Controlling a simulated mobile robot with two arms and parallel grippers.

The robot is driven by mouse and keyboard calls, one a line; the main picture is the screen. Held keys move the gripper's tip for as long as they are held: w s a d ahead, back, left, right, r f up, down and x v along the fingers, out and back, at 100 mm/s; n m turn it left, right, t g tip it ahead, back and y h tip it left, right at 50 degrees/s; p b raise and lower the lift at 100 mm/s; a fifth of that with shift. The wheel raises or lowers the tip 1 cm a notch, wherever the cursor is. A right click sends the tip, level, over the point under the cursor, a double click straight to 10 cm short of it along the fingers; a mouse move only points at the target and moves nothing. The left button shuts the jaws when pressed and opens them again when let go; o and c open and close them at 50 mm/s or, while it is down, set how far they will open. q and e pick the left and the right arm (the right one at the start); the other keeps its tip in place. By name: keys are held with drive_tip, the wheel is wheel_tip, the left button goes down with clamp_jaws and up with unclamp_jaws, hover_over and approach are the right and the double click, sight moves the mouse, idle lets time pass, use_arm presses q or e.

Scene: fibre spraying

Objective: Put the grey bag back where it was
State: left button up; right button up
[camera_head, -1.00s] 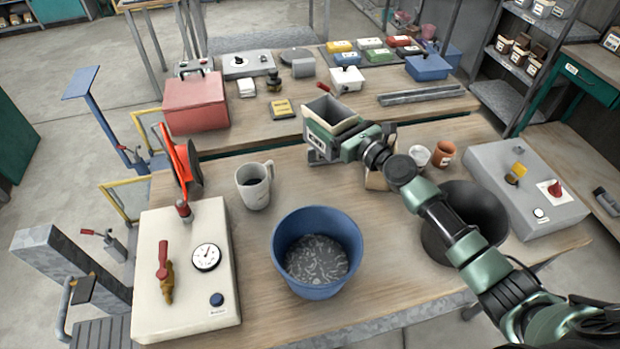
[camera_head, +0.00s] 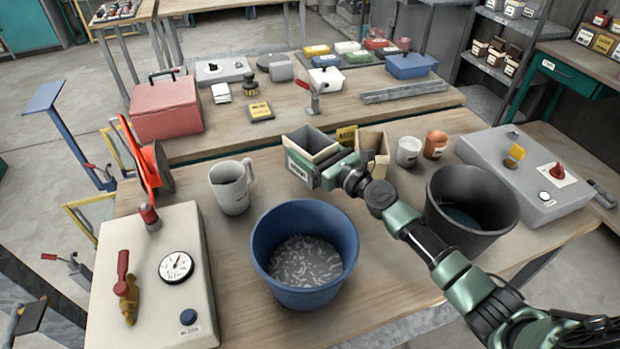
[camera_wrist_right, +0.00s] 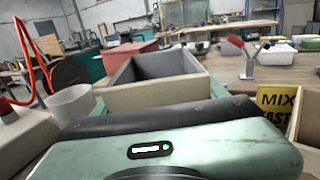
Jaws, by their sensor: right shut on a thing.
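The grey bag (camera_head: 297,168), open-topped with a pale rim and a label on its front, is in my right gripper (camera_head: 328,172). That gripper is shut on it from the near right side. The bag looks roughly upright over the back part of the front table (camera_head: 400,285), left of a tan bag (camera_head: 372,142). I cannot tell whether its base touches the table. In the right wrist view the grey bag (camera_wrist_right: 155,97) is straight ahead, its grey inside showing; the fingertips are hidden. My left gripper is not in view.
A blue bucket (camera_head: 265,255) with pale fibres, a grey mug (camera_head: 230,190) and a dark bucket (camera_head: 440,215) stand near. A white cup (camera_head: 408,152) and brown cup (camera_head: 436,145) stand right. A red-handled clamp (camera_head: 313,100) is behind.

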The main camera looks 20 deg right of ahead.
wheel_tip(320, 180, down, 6)
drive_tip(key=b, duration=0.3)
drive_tip(key=shift+r, duration=0.1)
drive_tip(key=shift+b, duration=0.4)
drive_tip(key=o, duration=2)
